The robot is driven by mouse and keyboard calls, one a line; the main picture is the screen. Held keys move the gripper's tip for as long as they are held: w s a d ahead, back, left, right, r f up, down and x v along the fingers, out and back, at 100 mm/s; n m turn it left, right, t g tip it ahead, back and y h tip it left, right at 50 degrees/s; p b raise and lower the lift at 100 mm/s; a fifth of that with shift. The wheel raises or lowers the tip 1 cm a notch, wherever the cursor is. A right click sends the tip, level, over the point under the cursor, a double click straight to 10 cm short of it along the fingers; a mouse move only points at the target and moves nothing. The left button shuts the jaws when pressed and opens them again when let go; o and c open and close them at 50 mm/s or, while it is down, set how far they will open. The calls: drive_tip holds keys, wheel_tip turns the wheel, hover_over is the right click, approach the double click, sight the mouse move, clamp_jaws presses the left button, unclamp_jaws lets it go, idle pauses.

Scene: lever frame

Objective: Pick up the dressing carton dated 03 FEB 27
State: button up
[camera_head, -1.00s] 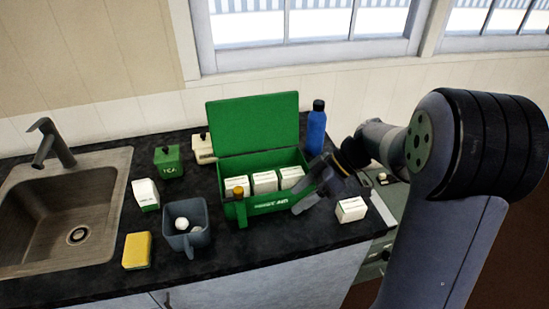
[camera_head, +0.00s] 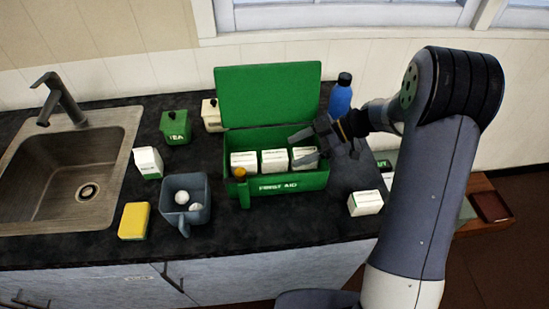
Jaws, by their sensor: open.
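Three white cartons stand in a row inside the open green first aid box (camera_head: 308,183): a left carton (camera_head: 243,161), a middle carton (camera_head: 274,160) and a right carton (camera_head: 304,155). Another white carton (camera_head: 366,203) with a green lower edge lies on the counter right of the box. The dates on the cartons are too small to read, so I cannot tell which is dated 03 FEB 27. My gripper (camera_head: 306,147) is open at the right end of the box, by the right carton, and partly covers it. I cannot tell whether it touches.
The box's raised lid (camera_head: 268,96) stands behind it. A blue bottle (camera_head: 340,97) is behind my gripper. A grey mug (camera_head: 186,205), yellow sponge (camera_head: 134,221), TEA tin (camera_head: 175,127) and sink (camera_head: 70,170) are left.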

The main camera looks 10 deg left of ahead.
sight(279, 155)
drive_tip(key=a, duration=0.1)
drive_tip(key=a+p, duration=0.1)
drive_tip(key=a, duration=0.1)
drive_tip(key=s+a+f+p, duration=0.1)
drive_tip(key=shift+a, duration=0.15)
drive_tip(key=shift+a+f, duration=0.25)
drive_tip(key=shift+f, duration=0.05)
drive_tip(key=shift+c, duration=0.2)
drive_tip(key=c, duration=1)
drive_tip(key=shift+r, duration=0.1)
